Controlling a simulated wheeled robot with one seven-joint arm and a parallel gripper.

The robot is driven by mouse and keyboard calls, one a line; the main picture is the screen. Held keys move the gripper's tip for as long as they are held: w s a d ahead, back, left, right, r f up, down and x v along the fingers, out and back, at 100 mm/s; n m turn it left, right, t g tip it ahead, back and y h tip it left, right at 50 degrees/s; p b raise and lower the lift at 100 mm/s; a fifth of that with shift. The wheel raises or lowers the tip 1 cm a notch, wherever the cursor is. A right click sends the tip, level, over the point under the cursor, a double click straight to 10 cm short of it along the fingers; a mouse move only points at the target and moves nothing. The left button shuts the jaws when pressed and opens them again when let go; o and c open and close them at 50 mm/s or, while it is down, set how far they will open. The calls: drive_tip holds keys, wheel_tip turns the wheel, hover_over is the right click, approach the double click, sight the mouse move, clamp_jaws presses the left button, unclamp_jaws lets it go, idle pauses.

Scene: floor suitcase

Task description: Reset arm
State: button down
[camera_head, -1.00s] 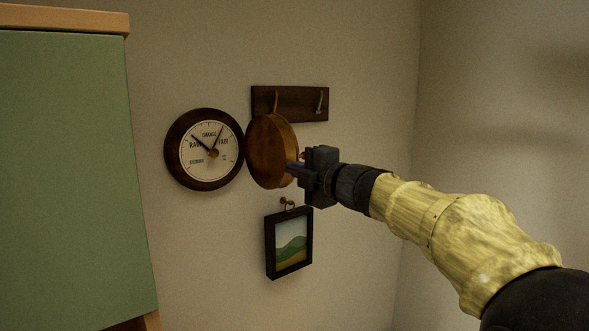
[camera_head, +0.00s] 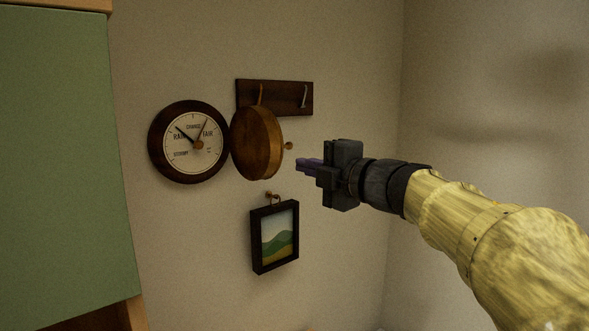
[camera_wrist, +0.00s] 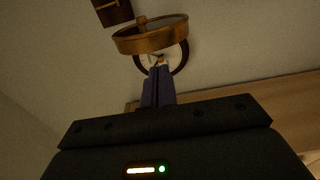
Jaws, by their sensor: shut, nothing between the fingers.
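My gripper (camera_head: 308,165) is at the middle of the head view, its purple fingers together with nothing between them. It points left toward the wall and is apart from the round wooden case (camera_head: 257,143) that stands out from the wall beside the dial. In the wrist view the fingers (camera_wrist: 158,84) also show closed, with the wooden case (camera_wrist: 150,37) beyond their tips. My yellow arm reaches in from the lower right.
A round barometer dial (camera_head: 188,142) hangs left of the wooden case. A dark hook rail (camera_head: 290,97) is above and a small framed landscape (camera_head: 275,237) below. A green cabinet panel (camera_head: 60,160) fills the left. The wall to the right is bare.

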drive_tip(key=shift+a, duration=0.1)
drive_tip(key=d+f+m+h, duration=0.5)
drive_tip(key=f+m, duration=0.4)
drive_tip(key=f, duration=0.3)
drive_tip(key=d+f+m+h, duration=0.5)
drive_tip(key=f+m, duration=0.3)
drive_tip(key=f, duration=0.3)
drive_tip(key=s+f+m+g+h, duration=0.1)
drive_tip(key=s+f+m+g, duration=0.8)
drive_tip(key=s+f, duration=1.1)
wheel_tip(320, 180, down, 2)
drive_tip(key=shift+s+d+f+g+h, duration=0.15)
drive_tip(key=shift+s+d+g+h, duration=0.15)
drive_tip(key=shift+g, duration=0.8)
drive_tip(key=shift+w+d, duration=0.1)
drive_tip(key=shift+w, duration=0.1)
